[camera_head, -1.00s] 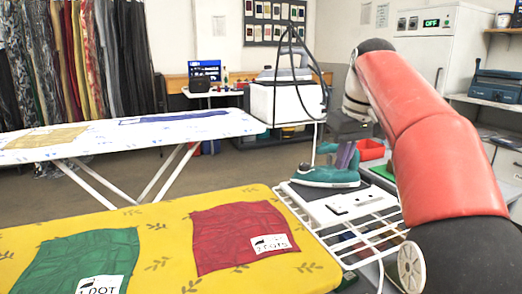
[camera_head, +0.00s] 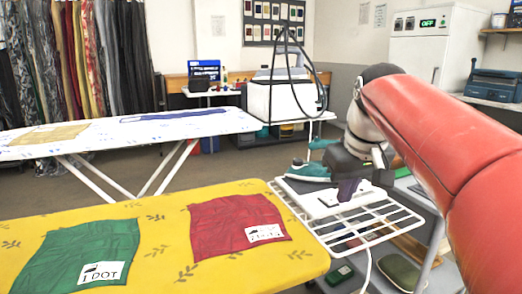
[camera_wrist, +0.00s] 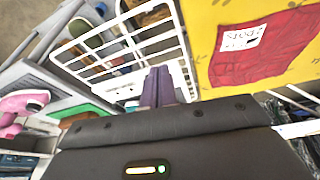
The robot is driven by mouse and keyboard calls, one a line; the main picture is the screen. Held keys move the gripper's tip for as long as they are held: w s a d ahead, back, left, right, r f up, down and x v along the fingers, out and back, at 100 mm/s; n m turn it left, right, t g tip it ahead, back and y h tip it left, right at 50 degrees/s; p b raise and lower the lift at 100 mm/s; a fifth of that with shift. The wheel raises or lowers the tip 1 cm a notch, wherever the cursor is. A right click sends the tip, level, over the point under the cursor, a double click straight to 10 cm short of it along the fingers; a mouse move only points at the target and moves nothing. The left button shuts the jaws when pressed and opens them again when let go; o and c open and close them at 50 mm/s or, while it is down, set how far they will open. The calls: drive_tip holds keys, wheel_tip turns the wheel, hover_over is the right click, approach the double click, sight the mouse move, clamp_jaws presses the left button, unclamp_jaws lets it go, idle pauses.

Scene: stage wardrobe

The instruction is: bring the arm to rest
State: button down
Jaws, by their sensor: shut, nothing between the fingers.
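My gripper (camera_head: 347,190) hangs from my red arm, fingers down, over the white wire rack at the end of the yellow ironing board (camera_head: 160,212). In the wrist view its purple fingers (camera_wrist: 158,88) are together with nothing between them, pointing toward the rack. A teal iron (camera_head: 308,171) stands on the rack's plate, just left of and behind my gripper, partly hidden. I cannot tell how high the fingertips are above the plate.
The wire rack (camera_head: 375,232) juts out right of the board. A red cloth (camera_head: 232,228) and a green cloth (camera_head: 80,255) lie on the board. A second, white ironing board (camera_head: 110,132) stands behind. A steam station (camera_head: 285,101) with a looping cord is at the back.

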drive_tip(key=s+f+m+t, duration=0.2)
drive_tip(key=s+f, duration=1.6)
drive_tip(key=shift+a+m+h, duration=0.3)
drive_tip(key=shift+a+m, duration=0.05)
drive_tip(key=shift+m, duration=0.05)
